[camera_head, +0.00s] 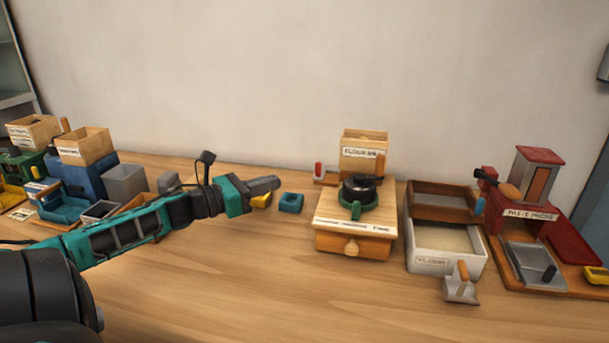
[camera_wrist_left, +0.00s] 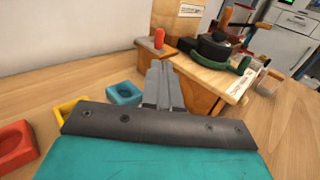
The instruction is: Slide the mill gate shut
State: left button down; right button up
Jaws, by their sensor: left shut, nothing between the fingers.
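The flour mill (camera_head: 355,215) is a wooden box with a labelled hopper (camera_head: 363,153) at the back, and a dark round part with a green handle (camera_head: 356,208) on top. At its left side a small grey-and-wood piece with a red knob (camera_head: 318,170) sticks out; it also shows in the left wrist view (camera_wrist_left: 159,38). I cannot tell whether this piece is the gate. My left gripper (camera_head: 277,183) is shut and empty, left of the mill and apart from it in the head view. In the left wrist view its fingertips (camera_wrist_left: 160,66) point toward the red-knobbed piece. My right gripper is out of view.
Small teal (camera_head: 291,203) and yellow (camera_head: 262,201) blocks lie near my left gripper. A red block (camera_wrist_left: 14,146) shows in the left wrist view. A white tray (camera_head: 431,262), scoop (camera_head: 461,288) and red machine (camera_head: 540,182) stand right. The front middle of the table is clear.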

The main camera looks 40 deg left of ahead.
aim_at(318, 174)
pick_arm(q)
jog(key=x, duration=0.9)
jog(key=shift+w+b, duration=0.35)
jog(key=shift+b, duration=0.1)
jog(key=shift+d, duration=0.15)
jog(key=d, duration=0.1)
jog(key=w+d, duration=0.1)
jog(key=shift+w+d, duration=0.2)
jog(key=shift+d, duration=0.1)
